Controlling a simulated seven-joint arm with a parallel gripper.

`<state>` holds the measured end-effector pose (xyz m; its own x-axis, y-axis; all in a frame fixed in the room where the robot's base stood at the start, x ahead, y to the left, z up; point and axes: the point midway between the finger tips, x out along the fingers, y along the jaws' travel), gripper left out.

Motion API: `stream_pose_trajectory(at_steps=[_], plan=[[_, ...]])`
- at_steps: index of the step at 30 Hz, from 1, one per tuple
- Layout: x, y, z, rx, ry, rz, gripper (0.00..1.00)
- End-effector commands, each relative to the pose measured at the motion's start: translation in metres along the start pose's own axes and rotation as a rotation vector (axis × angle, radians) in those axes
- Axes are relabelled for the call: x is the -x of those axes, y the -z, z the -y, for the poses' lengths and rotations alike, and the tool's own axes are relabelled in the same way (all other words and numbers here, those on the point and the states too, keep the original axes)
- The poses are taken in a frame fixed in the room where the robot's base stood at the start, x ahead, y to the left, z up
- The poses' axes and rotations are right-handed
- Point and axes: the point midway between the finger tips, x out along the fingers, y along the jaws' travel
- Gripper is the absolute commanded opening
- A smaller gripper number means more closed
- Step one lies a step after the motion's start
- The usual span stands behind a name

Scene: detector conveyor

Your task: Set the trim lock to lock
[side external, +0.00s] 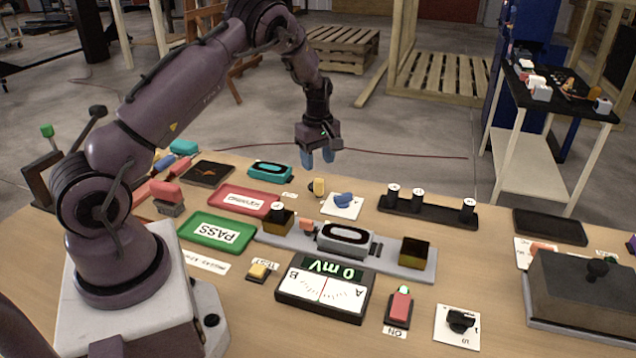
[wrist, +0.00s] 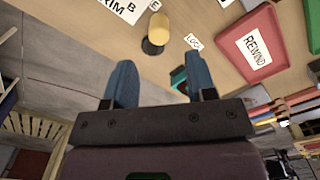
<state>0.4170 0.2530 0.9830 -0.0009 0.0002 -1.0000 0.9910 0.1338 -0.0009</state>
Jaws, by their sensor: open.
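The trim lock appears to be the small yellow lever (side external: 318,187) on a dark round base, left of a blue knob (side external: 344,200) on a white plate. In the wrist view the yellow lever (wrist: 159,30) lies between a label ending in E (wrist: 154,5) and a LOCK label (wrist: 193,42). I cannot tell which setting it is in. My gripper (side external: 318,157) is open and empty, above and behind the lever with its blue fingers down. In the wrist view its fingertips (wrist: 160,68) are apart and clear of the lever.
A teal device (side external: 270,171) and a red REWIND tray (side external: 244,200) sit left of the lever. A black rack (side external: 428,211) with several spools stands right. A grey fixture (side external: 385,254) and a meter (side external: 322,292) are nearer the front. The air around my gripper is clear.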

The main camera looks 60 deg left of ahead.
Motion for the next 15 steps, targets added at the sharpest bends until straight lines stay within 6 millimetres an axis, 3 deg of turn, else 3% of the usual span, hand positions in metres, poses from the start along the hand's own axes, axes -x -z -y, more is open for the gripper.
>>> stream_pose_trajectory(at_steps=[6, 15], plan=[[-0.044, 0.0, 0.0, -0.002, 0.003, 0.001, 0.51], [-0.071, 0.0, -0.001, -0.002, -0.001, 0.0, 0.51]])
